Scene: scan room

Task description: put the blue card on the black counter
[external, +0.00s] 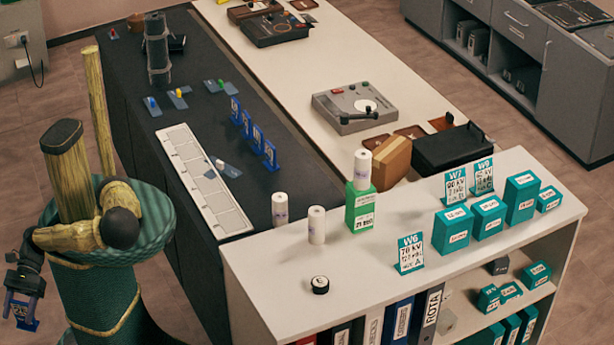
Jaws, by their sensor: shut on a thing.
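My gripper (22,296) is at the lower left edge of the external view, pointing down. It is shut on a blue card (22,315) with a pale face, and the fingers hide part of the card. The black counter (205,130) runs from the upper left to the middle, to the right of my arm. The gripper and card are off to the left of the counter, apart from it. Several similar blue cards (270,155) stand in a row along the counter's right side.
A white strip tray (205,190) lies along the counter's near part. Small flat holders with coloured knobs (152,106) and a dark cylinder (158,60) stand farther back. White bottles (280,209) stand around the near end. Bare counter shows between the tray and the standing cards.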

